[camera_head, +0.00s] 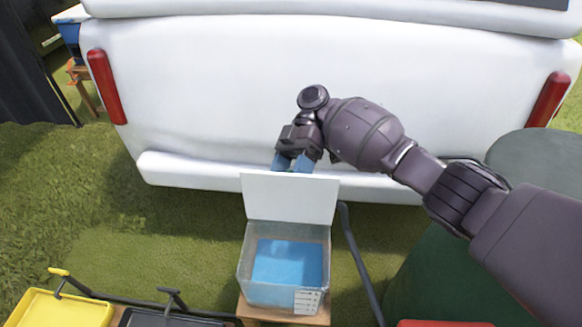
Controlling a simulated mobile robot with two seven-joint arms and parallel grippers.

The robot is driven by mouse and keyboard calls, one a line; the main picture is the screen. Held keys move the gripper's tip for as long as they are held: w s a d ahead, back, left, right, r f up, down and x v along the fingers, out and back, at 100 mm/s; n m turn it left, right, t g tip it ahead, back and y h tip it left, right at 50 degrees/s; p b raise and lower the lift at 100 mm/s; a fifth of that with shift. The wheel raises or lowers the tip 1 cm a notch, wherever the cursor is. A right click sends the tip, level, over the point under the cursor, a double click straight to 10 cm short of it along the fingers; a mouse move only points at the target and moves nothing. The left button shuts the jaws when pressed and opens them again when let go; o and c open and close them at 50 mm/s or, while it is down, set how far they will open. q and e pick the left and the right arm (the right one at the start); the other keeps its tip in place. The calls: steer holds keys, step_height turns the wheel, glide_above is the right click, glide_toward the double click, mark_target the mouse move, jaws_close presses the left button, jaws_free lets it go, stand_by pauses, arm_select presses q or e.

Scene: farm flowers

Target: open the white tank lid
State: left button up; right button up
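The white tank lid (290,198) stands upright along the far rim of the clear tank (285,297), and the tank is open. Blue water (287,264) shows inside the tank, and a small label with lines is on its front right corner. My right gripper (293,163) is just above and behind the lid's top edge, pointing down. Its two blue fingertips look a little apart with nothing between them. Whether they touch the lid cannot be told. My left gripper is not in view.
A white vehicle (215,90) with red lights fills the back, its bumper (190,170) close behind the lid. A yellow tray (60,310) and a dark tray (160,318) lie at front left. A dark hose (358,260) and a green rounded object (440,275) are on the right.

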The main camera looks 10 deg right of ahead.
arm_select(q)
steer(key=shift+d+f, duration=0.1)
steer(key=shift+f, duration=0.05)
arm_select(e)
steer(key=shift+d+f, duration=0.35)
steer(key=shift+f, duration=0.15)
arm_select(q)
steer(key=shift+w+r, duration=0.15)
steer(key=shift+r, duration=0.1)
arm_select(e)
steer(key=shift+w+r, duration=0.1)
steer(key=shift+r, duration=0.35)
arm_select(q)
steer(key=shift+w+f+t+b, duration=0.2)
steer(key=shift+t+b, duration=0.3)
steer(key=shift+b, duration=0.6)
arm_select(e)
steer(key=v, duration=0.7)
steer(key=shift+w, duration=0.2)
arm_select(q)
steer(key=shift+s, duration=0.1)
